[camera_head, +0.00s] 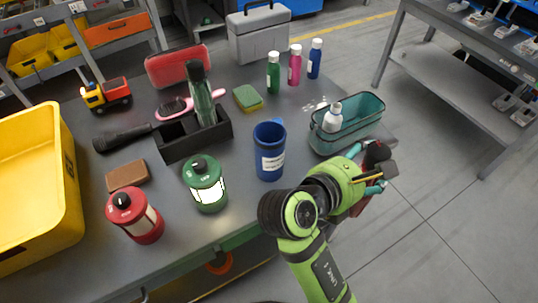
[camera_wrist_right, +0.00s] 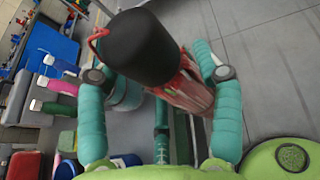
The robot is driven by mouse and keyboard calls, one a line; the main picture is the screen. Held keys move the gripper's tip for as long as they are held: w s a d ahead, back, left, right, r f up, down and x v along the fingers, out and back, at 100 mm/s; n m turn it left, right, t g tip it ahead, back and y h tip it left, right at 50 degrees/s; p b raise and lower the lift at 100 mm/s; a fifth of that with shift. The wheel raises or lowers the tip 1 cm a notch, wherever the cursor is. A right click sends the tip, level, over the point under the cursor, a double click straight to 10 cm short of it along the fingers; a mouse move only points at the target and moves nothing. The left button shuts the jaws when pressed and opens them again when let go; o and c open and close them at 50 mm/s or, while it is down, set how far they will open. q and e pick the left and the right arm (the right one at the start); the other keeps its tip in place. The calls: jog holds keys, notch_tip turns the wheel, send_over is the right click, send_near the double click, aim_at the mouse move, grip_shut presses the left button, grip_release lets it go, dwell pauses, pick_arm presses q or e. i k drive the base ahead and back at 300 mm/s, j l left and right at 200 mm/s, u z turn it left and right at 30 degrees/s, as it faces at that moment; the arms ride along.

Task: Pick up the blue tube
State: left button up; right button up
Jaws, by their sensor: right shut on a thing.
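A small blue bottle (camera_head: 314,60) with a white cap stands at the back of the table, right of a pink one (camera_head: 295,66). It also shows at the left of the right wrist view (camera_wrist_right: 62,66). A larger blue cylinder (camera_head: 269,155) with a white label stands mid-table; I cannot tell which of the two is the blue tube. My right gripper (camera_head: 373,170) is beyond the table's right edge, shut on a red bottle with a black cap (camera_wrist_right: 185,88). Both blue things are apart from it. My left gripper is not in view.
A teal bin (camera_head: 352,140) holding a white bottle is right beside the right gripper. A green lantern (camera_head: 205,182), red lantern (camera_head: 135,215), black holder (camera_head: 170,148) and yellow crate (camera_head: 68,160) fill the left. Open floor lies to the right.

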aim_at(270, 137)
jog(key=l+u, duration=0.35)
jog(key=k+l+u, duration=0.1)
jog(key=l+u, duration=0.2)
jog(key=l, duration=0.25)
jog(key=k+l+u, duration=0.1)
jog(key=l+u, duration=0.25)
jog(key=l, duration=0.1)
